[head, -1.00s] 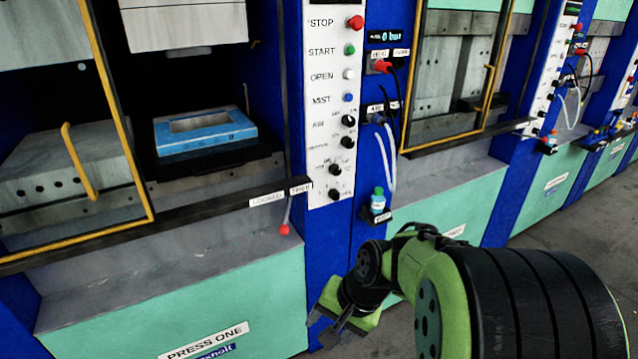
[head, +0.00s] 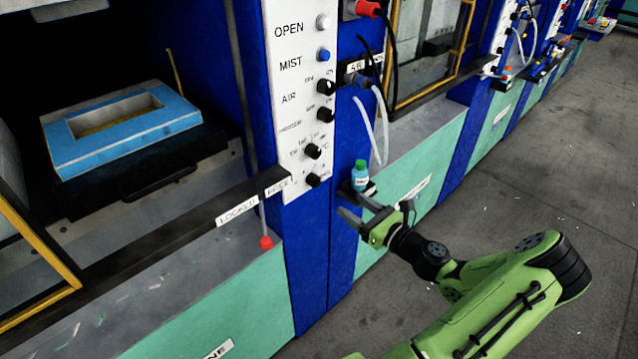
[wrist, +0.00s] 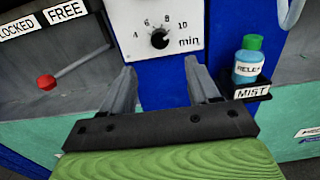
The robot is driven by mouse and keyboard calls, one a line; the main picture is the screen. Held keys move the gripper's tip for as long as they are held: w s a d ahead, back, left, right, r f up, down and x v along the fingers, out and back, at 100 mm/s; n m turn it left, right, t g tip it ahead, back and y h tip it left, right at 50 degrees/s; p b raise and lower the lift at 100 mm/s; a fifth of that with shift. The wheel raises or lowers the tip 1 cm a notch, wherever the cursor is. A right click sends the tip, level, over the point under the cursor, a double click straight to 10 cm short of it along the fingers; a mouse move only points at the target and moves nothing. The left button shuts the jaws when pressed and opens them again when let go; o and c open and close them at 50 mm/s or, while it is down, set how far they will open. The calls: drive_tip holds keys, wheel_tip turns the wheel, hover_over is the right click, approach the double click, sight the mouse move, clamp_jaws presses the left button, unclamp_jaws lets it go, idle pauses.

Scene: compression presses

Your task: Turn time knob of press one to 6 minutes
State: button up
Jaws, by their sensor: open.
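The time knob is a small black knob (wrist: 160,39) in the wrist view, on a white panel marked 4, 6, 8, 10 and "min". Its pointer setting is too small to read. In the head view it is the lowest knob (head: 314,180) on press one's white control panel (head: 291,100). My gripper (head: 353,207) is open and empty, below and to the right of the knob, near the bottle shelf. In the wrist view the fingers of my gripper (wrist: 160,75) stand apart, left and right of and below the knob, not touching it.
A red-tipped lever (head: 266,242) hangs by the LOCKED/FREE rail (head: 190,230) at left. White hoses (head: 372,120) hang right of the panel. Open floor lies at right.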

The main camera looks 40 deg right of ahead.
sight(318, 182)
drive_tip(key=w, duration=0.6)
drive_tip(key=w+b, duration=0.1)
drive_tip(key=w, duration=0.5)
drive_tip(key=shift+w+a+f, duration=0.1)
drive_tip(key=shift+a, duration=0.1)
drive_tip(key=c, duration=1)
drive_tip(key=shift+c, duration=0.2)
